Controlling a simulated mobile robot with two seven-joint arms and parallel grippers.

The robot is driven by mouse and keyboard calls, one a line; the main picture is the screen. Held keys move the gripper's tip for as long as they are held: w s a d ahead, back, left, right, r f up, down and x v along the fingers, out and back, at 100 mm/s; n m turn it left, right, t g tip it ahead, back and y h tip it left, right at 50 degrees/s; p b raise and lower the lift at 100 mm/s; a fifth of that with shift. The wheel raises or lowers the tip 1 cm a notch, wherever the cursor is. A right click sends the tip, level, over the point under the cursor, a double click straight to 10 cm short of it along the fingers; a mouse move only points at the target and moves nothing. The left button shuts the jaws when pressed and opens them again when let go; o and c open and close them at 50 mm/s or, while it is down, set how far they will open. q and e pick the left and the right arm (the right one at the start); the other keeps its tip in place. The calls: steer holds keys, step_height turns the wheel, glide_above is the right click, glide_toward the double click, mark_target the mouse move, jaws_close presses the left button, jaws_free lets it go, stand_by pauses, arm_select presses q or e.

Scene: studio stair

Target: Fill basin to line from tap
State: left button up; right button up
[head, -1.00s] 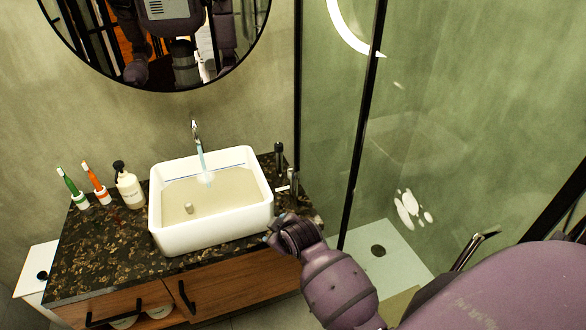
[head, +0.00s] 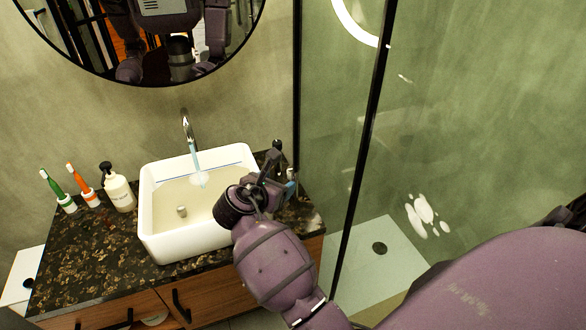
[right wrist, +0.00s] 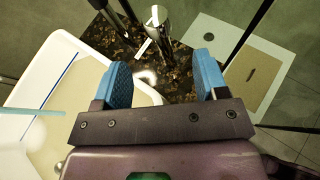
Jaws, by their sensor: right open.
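The white basin (head: 160,235) stands on the dark counter, with a thin blue line (head: 215,166) along its inner back wall. The tap (head: 188,130) pours a pale blue stream (head: 198,165) into it. The exact water level is hard to make out; the line shows on the wall above it. My right gripper (head: 275,180) is over the basin's right side, hiding part of its rim. In the right wrist view its blue fingers (right wrist: 163,72) are open and empty. A chrome post with a short pale lever (right wrist: 157,22) stands beyond them, apart from the fingers. My left gripper is out of view.
Two toothbrushes in holders (head: 66,200) and a soap bottle (head: 118,190) stand left of the basin. A dark upright post (head: 277,152) is behind my right gripper. The glass shower panel with its black frame (head: 357,150) rises close on the right. The counter's front left (head: 90,260) is clear.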

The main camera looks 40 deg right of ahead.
mark_target(290, 173)
steer(key=shift+n, duration=0.3)
steer(key=b+x, duration=0.1)
steer(key=x, duration=0.4)
steer(key=shift+w, duration=0.25)
steer(key=x, duration=0.3)
steer(key=shift+w+d+b, duration=0.2)
steer(key=shift+d+b, duration=0.15)
steer(key=shift+w+d+f, duration=0.3)
steer(key=shift+d, duration=0.25)
steer(key=shift+w+d, duration=0.1)
steer(key=shift+d, duration=0.1)
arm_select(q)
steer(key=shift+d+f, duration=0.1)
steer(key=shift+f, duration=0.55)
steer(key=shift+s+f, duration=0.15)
arm_select(e)
steer(key=shift+c, duration=0.5)
